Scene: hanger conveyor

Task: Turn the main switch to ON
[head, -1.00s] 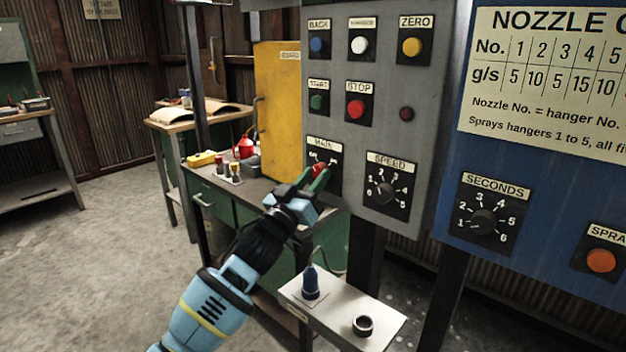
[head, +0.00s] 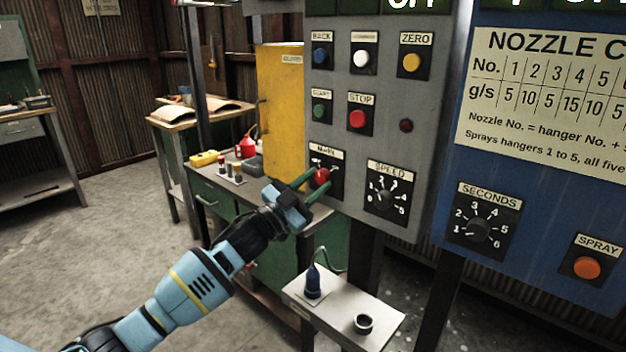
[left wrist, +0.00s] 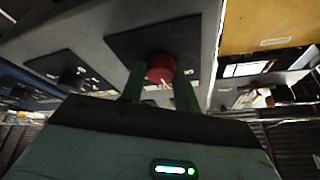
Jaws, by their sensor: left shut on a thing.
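The main switch is a red knob (head: 322,174) on a black plate labelled MAIN, low on the left side of the grey control panel. My left gripper (head: 314,182) reaches it from the lower left, with its green fingers on either side of the knob. In the left wrist view the red knob (left wrist: 160,68) sits between the two fingers (left wrist: 160,84), and they are shut on it. The knob's exact pointing and most of its plate markings are hidden or too small to read. My right gripper is not in view.
Above the knob are START (head: 319,111) and STOP (head: 358,118) buttons; the SPEED dial (head: 386,196) is close on its right. A small shelf (head: 338,318) with a blue bottle-like tool (head: 313,281) stands below. A yellow cabinet (head: 281,120) is behind left. A display at the top partly reads OFF.

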